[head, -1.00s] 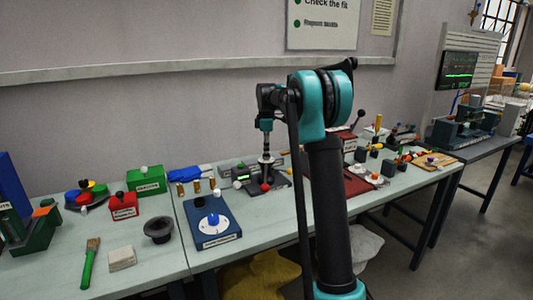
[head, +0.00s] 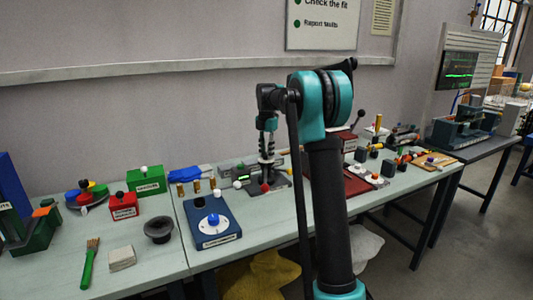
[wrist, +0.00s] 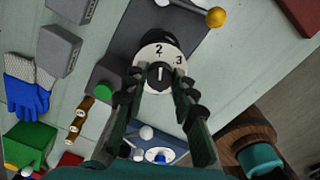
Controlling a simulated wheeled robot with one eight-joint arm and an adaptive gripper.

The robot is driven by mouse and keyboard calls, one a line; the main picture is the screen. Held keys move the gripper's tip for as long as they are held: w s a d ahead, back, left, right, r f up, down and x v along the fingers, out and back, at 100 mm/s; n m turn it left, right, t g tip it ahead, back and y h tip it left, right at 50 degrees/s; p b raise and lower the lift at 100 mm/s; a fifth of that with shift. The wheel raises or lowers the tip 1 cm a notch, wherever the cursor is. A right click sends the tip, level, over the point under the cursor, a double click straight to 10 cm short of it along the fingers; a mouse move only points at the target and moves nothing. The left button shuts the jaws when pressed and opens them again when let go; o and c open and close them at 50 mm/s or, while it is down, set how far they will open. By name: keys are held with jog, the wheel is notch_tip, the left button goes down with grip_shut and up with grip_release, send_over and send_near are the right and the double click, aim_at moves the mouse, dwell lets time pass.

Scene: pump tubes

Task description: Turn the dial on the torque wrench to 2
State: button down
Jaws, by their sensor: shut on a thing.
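The dial shows in the wrist view as a white ring (wrist: 148,52) with black numbers, a black knob (wrist: 157,74) at its middle. The 2 is at the top of the ring and the 3 is to its right; the knob's light mark points up towards the 2. My gripper (wrist: 160,88) is shut on the knob, one finger on each side. In the head view my gripper (head: 267,168) points straight down over a dark base on the bench; the dial is too small to read there.
An orange ball-ended lever (wrist: 217,17) lies close beyond the dial. A green button block (wrist: 106,92) stands left of it. A blue box with a white dial (head: 213,236) sits front left of my gripper. Bare bench (head: 262,215) lies in front.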

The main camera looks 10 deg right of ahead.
aim_at(267, 154)
jog(key=shift+n, duration=0.6)
jog(key=c, duration=1.2)
grip_release()
notch_tip(267, 154, up, 12)
jog(key=shift+s, duration=0.1)
